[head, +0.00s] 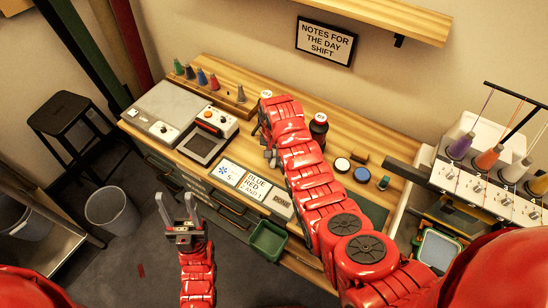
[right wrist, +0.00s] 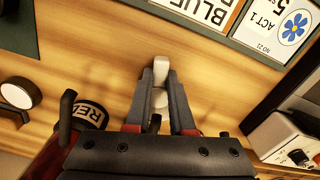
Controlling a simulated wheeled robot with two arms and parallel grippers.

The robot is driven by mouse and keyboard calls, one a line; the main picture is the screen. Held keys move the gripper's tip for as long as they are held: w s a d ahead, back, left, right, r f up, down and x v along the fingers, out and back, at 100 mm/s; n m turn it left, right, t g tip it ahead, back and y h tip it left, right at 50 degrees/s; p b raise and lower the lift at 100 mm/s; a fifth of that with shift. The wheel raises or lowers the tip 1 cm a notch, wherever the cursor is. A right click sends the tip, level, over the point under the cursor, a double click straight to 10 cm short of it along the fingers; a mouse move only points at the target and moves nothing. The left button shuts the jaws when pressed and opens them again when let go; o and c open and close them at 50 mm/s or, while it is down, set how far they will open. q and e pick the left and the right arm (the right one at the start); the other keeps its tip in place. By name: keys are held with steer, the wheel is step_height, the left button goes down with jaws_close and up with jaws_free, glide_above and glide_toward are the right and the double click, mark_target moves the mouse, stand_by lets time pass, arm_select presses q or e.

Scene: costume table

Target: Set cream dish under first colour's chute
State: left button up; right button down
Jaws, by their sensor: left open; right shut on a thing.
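My right gripper (right wrist: 160,85) is shut on a small off-white thing (right wrist: 162,65) over the wooden table top. Only part of it shows between the fingers, so I cannot tell whether it is the cream dish. In the head view my red right arm hides that gripper's tips. My left gripper (head: 181,208) is open and empty, in front of the table over the floor. A card (head: 260,187) reads "BLUE RED AND 1"; it also shows in the right wrist view (right wrist: 207,12). I cannot pick out a chute for sure.
A dark jar (head: 318,128) labelled RED in the wrist view (right wrist: 92,114) stands close by my right gripper. A round white-topped pot (head: 342,164) and a blue one (head: 362,174) stand to the right. A grey device (head: 207,140), coloured cones (head: 202,77) and thread spools (head: 489,158) are around.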

steer(key=shift+f+b, duration=0.55)
steer(key=shift+f, duration=0.1)
stand_by(1.1)
steer(key=c, duration=0.7)
jaws_free()
steer(key=shift+r+p, duration=0.55)
steer(key=shift+r, duration=0.55)
steer(key=shift+r+p, duration=0.35)
steer(key=shift+r, duration=0.8)
